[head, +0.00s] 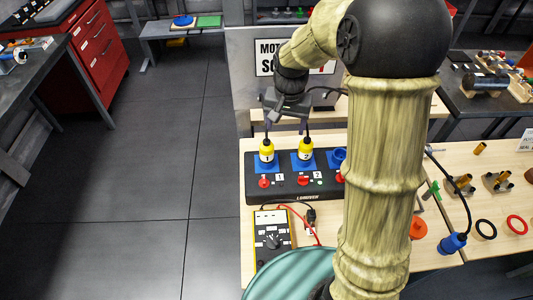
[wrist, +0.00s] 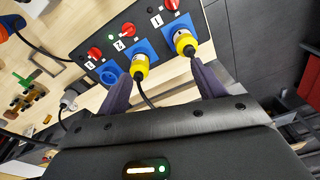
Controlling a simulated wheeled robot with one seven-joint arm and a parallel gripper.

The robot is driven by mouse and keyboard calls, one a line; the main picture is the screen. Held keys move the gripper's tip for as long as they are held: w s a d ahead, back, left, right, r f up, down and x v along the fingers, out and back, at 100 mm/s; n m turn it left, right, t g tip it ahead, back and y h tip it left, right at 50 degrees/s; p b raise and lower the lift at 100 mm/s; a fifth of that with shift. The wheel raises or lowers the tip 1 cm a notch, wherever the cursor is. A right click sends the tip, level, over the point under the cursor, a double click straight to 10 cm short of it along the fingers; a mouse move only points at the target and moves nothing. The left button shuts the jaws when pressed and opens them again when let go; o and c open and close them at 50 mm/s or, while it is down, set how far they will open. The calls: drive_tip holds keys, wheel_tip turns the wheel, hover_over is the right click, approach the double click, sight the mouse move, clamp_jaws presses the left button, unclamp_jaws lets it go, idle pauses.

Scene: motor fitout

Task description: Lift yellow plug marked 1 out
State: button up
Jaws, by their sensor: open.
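The yellow plug marked 1 (head: 266,151) stands upright in the left blue socket of a black panel; in the wrist view it is the right-hand plug (wrist: 185,41). A second yellow plug, marked 2 (head: 305,149), stands in the socket beside it and also shows in the wrist view (wrist: 139,67). My gripper (head: 287,121) is above the panel, open and empty. In the wrist view its fingers (wrist: 160,74) are spread wide, one near each plug, with neither plug clearly between them. Black cables rise from both plugs.
The black socket panel (head: 255,190) has red knobs and a third blue socket (head: 339,157), partly behind my arm. A yellow multimeter (head: 272,234) with leads lies in front. A blue plug (head: 452,243) lies at right. Open floor lies left of the bench.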

drive_tip(key=m+g, duration=0.1)
drive_tip(key=m, duration=0.1)
hover_over(267, 152)
drive_tip(key=w, duration=0.4)
drive_tip(key=shift+a+f, duration=0.1)
drive_tip(key=shift+f, duration=0.3)
drive_tip(key=shift+f, duration=0.1)
wheel_tip(267, 152, down, 12)
drive_tip(key=p, duration=0.3)
drive_tip(key=shift+s, duration=0.1)
drive_tip(key=shift+p, duration=0.3)
